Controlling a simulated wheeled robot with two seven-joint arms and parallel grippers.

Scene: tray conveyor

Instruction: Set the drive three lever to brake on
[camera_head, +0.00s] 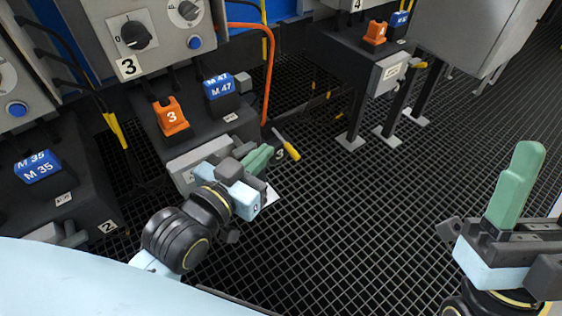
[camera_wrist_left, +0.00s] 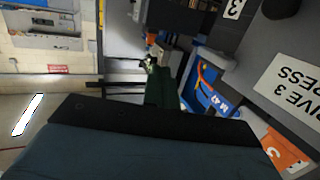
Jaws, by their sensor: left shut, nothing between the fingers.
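The drive three lever (camera_head: 287,145) has a yellow handle on a thin grey rod. It slants down to the right beside the grey box (camera_head: 185,172) on the front of drive three's black base. My left gripper (camera_head: 260,157) is shut and empty, its green fingertips just left of the lever. I cannot tell whether they touch it. The gripper hides part of the box and the lever's pivot. In the left wrist view the green fingers (camera_wrist_left: 163,85) show, but the lever cannot be made out. My right gripper (camera_head: 517,185) is at the far right, away from the lever.
An orange "3" block (camera_head: 172,117) and a blue M 47 block (camera_head: 219,88) sit on the base below control panel 3 (camera_head: 150,35). An orange hose (camera_head: 270,75) hangs nearby. Drive four's lever (camera_head: 417,65) is farther back. Dark grating floor is open centre right.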

